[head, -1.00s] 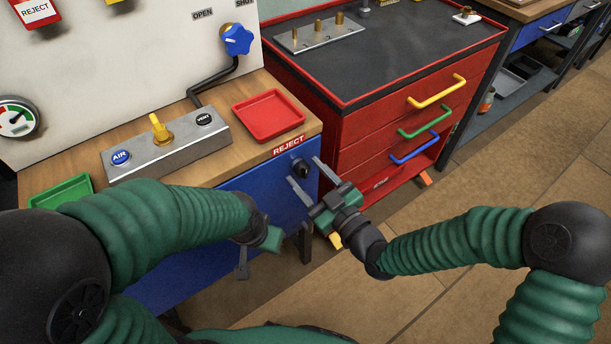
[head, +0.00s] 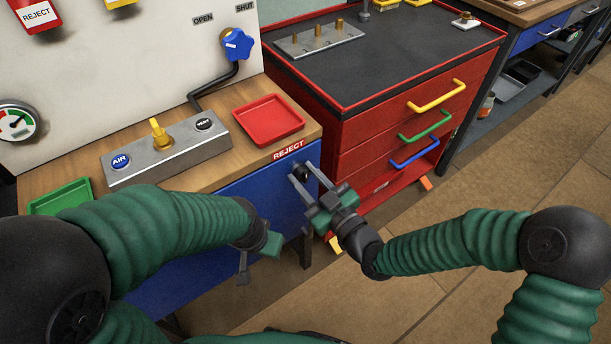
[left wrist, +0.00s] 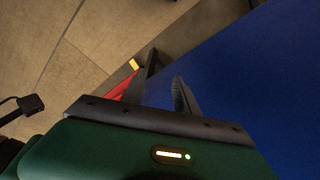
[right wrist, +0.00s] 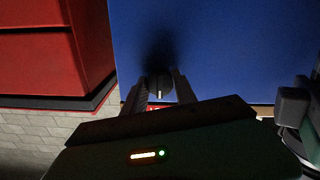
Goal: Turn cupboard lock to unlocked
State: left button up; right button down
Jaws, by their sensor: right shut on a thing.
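The cupboard lock is a round black knob (right wrist: 159,86) on the blue cupboard front (head: 262,196). In the right wrist view it sits between my right fingers, with a pale mark on its face. My right gripper (head: 301,175) is shut on the knob, one finger on each side. In the head view the fingers partly hide the knob. My left gripper (left wrist: 163,80) is in front of the cupboard's lower part, with its fingers apart and nothing seen between them. In the head view the left fingers are mostly hidden behind its own hand.
A red drawer cabinet (head: 385,105) with yellow, green and blue handles stands right of the cupboard. On the bench top are a red tray (head: 268,118), a green tray (head: 60,194) and a metal switch box (head: 168,150). Floor on the right is open.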

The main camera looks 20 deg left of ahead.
jog(key=m+p, duration=0.2)
jog(key=m, duration=0.1)
jog(key=shift+r+m, duration=0.1)
jog(key=shift+m, duration=0.3)
jog(key=m+p, duration=0.3)
jog(key=m, duration=0.2)
jog(key=shift+m, duration=0.3)
jog(key=m+p, duration=0.2)
jog(key=m, duration=0.2)
jog(key=shift+w+d+p, duration=0.1)
jog(key=shift+p, duration=0.2)
jog(key=shift+m+p, duration=0.65)
jog(key=shift+m, duration=1.65)
jog(key=shift+f, duration=0.2)
